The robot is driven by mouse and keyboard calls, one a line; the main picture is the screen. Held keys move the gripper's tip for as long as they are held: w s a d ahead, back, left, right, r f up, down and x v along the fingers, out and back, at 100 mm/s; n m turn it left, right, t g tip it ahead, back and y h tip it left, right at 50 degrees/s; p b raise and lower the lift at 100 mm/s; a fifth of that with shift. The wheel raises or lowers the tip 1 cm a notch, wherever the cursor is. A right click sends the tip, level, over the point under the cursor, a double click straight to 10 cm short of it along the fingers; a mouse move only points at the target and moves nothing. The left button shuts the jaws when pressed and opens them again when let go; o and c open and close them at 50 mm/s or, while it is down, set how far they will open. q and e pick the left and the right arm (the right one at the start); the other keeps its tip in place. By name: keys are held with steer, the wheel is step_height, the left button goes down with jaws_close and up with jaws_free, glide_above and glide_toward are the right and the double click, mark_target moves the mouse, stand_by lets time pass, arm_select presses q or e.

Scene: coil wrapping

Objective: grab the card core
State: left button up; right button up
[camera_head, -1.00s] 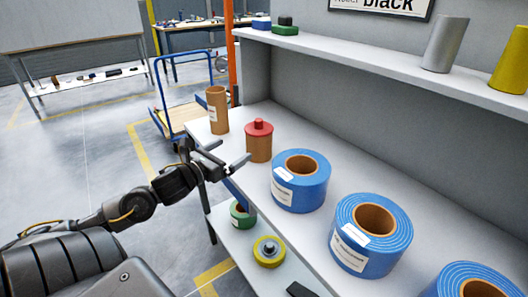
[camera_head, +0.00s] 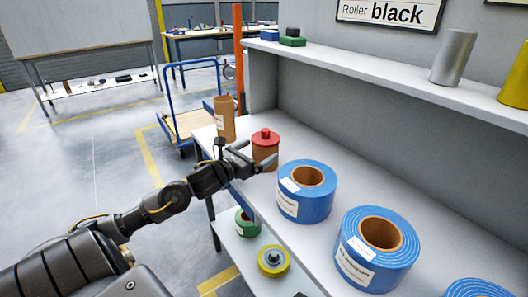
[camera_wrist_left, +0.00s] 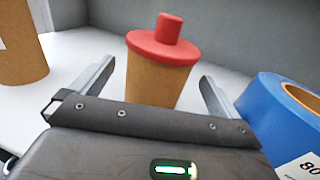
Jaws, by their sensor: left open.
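A brown card core with a red knobbed cap (camera_head: 265,149) stands upright on the bench shelf. In the left wrist view this capped core (camera_wrist_left: 158,78) is straight ahead, framed by the two fingers, with space on both sides. A plain, taller brown card tube with a white label (camera_head: 225,119) stands behind it to the left; part of it shows at the left of the wrist view (camera_wrist_left: 22,45). My left gripper (camera_head: 258,156) is open and empty, close in front of the capped core. My right gripper is not in view.
Several blue coils line the shelf; the nearest (camera_head: 306,190) is just right of the capped core. An upper shelf (camera_head: 370,67) holds a grey and a yellow cylinder. A lower shelf holds a green and a yellow roll (camera_head: 273,261). A blue trolley (camera_head: 188,120) stands behind.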

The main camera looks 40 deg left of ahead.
arm_select(q)
steer(key=w, duration=0.1)
steer(key=w+p, duration=0.1)
steer(key=w, duration=0.1)
steer(key=shift+w+r, duration=0.2)
steer(key=shift+w, duration=0.1)
steer(key=shift+w+d+f, duration=0.1)
steer(key=shift+w+f, duration=0.05)
steer(key=shift+w, duration=0.4)
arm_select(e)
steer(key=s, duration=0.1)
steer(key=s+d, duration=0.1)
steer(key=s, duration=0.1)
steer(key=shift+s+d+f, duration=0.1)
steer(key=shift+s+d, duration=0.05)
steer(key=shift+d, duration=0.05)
arm_select(q)
steer(key=shift+c, duration=0.3)
steer(key=c, duration=0.9)
steer(key=shift+r, duration=0.2)
steer(key=shift+c, duration=0.2)
